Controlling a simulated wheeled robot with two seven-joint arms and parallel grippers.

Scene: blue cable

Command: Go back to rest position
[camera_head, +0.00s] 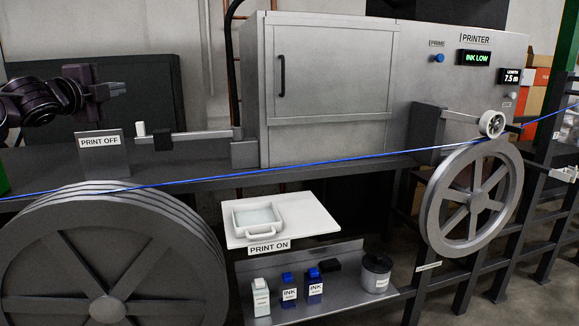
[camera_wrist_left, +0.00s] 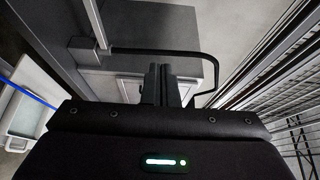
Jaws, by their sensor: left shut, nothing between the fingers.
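My left gripper (camera_head: 110,91) is at the upper left of the head view, held above the PRINT OFF plate (camera_head: 100,153). Its fingers also show in the left wrist view (camera_wrist_left: 166,86), shut with nothing between them. The blue cable (camera_head: 330,160) runs from the left edge across the large dark reel, past the printer's front and over the grey wheel to the right. My left gripper is apart from the cable. A piece of blue line, likely the cable, shows at the left of the wrist view (camera_wrist_left: 28,95). My right gripper is in neither view.
The printer (camera_head: 345,85) shows INK LOW and 7.5 m. A white tray (camera_head: 257,217) rests on the PRINT ON board (camera_head: 315,217). Ink bottles (camera_head: 288,290) and a dark jar (camera_head: 376,273) stand on the lower shelf. The large reel (camera_head: 110,255) fills the lower left.

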